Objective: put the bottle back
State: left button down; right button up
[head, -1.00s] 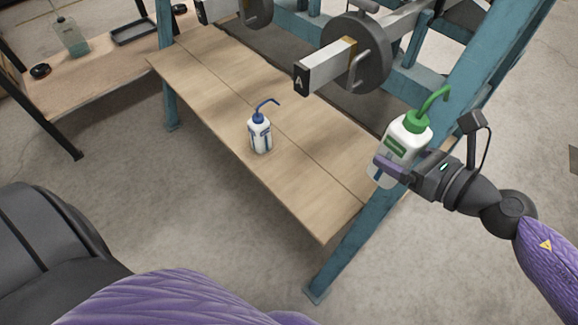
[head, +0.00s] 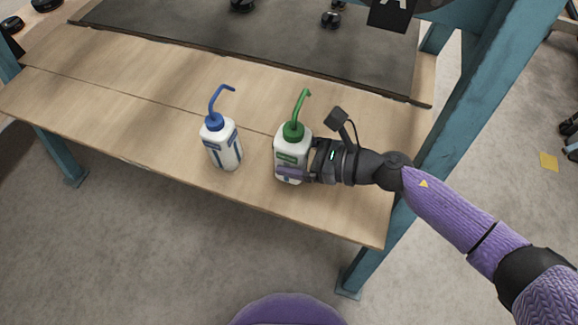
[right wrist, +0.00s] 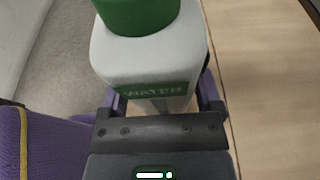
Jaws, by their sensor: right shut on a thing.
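A white wash bottle with a green cap and bent green spout (head: 291,148) is upright over the wooden bench, right of a white bottle with a blue cap and spout (head: 222,146). My right gripper (head: 292,172) is shut on the green-capped bottle, low on its body. I cannot tell whether its base touches the board. In the right wrist view the bottle (right wrist: 150,60) fills the middle, its green label reading WATER, between the purple fingers (right wrist: 165,103). My left gripper is not in view.
The wooden bench (head: 120,105) has free room left of the blue-capped bottle. A dark mat (head: 260,45) lies behind. A teal frame post (head: 450,130) stands close to my right arm. A dark block marked A (head: 392,12) hangs at the top.

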aim_at(306, 168)
notch_tip(306, 168, down, 4)
jog(key=shift+r+b, duration=0.1)
jog(key=shift+b, duration=1)
jog(key=shift+r, duration=0.15)
jog(key=shift+f, duration=0.2)
jog(key=o, duration=0.5)
jog(key=shift+f, duration=0.1)
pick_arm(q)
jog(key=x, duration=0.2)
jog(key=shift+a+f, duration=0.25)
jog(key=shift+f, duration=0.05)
pick_arm(e)
jog(key=shift+o, duration=1)
jog(key=shift+r, duration=0.3)
jog(key=p+v, duration=0.3)
jog(key=v, duration=0.9)
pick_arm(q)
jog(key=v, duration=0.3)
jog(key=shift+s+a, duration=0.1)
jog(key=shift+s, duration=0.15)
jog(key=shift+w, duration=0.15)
